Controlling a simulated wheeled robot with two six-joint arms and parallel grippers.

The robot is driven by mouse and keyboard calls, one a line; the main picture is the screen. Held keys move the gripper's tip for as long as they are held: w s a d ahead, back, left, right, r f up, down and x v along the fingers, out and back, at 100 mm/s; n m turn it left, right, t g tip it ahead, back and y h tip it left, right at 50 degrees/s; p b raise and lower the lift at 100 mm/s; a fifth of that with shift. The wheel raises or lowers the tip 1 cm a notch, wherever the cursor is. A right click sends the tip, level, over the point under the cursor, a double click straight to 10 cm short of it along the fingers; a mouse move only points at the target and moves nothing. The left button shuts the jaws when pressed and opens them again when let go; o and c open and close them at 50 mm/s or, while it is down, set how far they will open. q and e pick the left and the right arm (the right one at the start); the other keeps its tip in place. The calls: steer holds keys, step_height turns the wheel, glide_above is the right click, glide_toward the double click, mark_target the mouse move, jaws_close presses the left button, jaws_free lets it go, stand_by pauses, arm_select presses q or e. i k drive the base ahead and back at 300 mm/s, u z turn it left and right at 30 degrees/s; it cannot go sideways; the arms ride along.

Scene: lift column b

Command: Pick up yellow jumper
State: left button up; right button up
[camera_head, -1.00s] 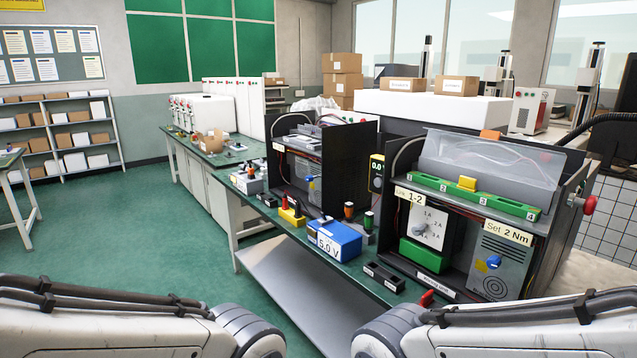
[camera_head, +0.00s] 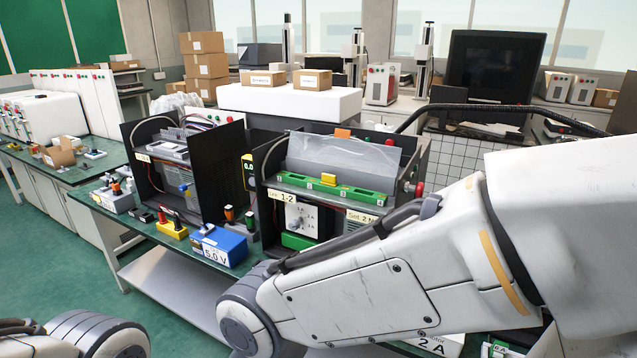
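A small yellow block, which looks like the yellow jumper (camera_head: 328,179), sits on the green numbered strip (camera_head: 292,181) along the front top of the right-hand black test box (camera_head: 258,205). Its fine shape is too small to tell. My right arm crosses the right half of the view and covers the right part of that box's front. My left arm shows only at the lower left corner. Neither gripper is in the picture, so I cannot see their fingers or anything in them.
A clear, tilted cover (camera_head: 345,155) stands just behind the green strip. A blue 5.0 V block (camera_head: 225,246) and a yellow holder (camera_head: 172,230) with plugs sit on the green bench left of the box. A second black box (camera_head: 215,165) stands to the left.

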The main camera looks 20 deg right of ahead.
mark_target(329, 180)
steer(key=u, duration=0.15)
steer(key=i, duration=1.55)
steer(key=z, duration=0.65)
